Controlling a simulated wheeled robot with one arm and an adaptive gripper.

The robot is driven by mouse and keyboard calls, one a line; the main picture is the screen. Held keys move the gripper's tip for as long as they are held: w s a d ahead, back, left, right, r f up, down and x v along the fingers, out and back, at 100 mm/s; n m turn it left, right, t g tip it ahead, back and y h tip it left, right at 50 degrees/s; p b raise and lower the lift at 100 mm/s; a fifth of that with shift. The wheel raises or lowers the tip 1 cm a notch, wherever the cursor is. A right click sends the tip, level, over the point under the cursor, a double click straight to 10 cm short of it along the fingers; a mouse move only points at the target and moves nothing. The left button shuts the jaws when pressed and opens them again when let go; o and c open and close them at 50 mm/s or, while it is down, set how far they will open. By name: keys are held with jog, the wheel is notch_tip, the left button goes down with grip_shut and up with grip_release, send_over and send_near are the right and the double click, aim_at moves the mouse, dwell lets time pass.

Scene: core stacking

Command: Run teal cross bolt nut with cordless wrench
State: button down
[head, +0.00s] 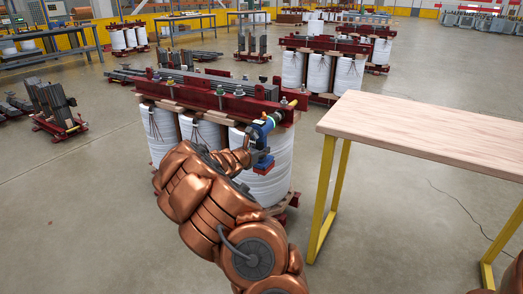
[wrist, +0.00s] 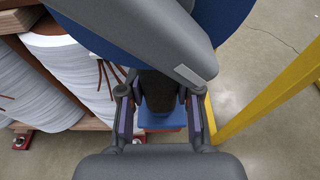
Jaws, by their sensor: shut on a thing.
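The cordless wrench (head: 262,129) is blue and dark, upright beside the right end of the near transformer's red top clamp. My gripper (head: 254,145) is shut on its handle. In the wrist view my gripper (wrist: 160,105) has a finger on each side of the dark handle, and the blue wrench body (wrist: 240,12) fills the top. The blue and red battery base (head: 264,165) hangs below. Small coloured nuts sit along the clamp, including a green one (head: 220,91); which is the teal cross bolt nut I cannot tell. Whether the wrench's nose touches a nut is unclear.
The near transformer (head: 266,165) has white coils and a red clamp beam (head: 200,97). A wooden-topped table (head: 430,128) with yellow legs stands close on the right. More transformers (head: 322,72) stand behind.

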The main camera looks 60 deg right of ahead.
jog(key=shift+f+v, duration=0.25)
jog(key=shift+v, duration=1.05)
jog(key=shift+f+v, duration=0.25)
jog(key=shift+v, duration=1.05)
jog(key=shift+a, duration=0.2)
jog(key=shift+f+v, duration=0.2)
jog(key=shift+v, duration=0.6)
jog(key=shift+f+v, duration=0.2)
jog(key=shift+v, duration=0.6)
jog(key=shift+f+v, duration=0.2)
jog(key=shift+v, duration=0.6)
jog(key=shift+a, duration=0.15)
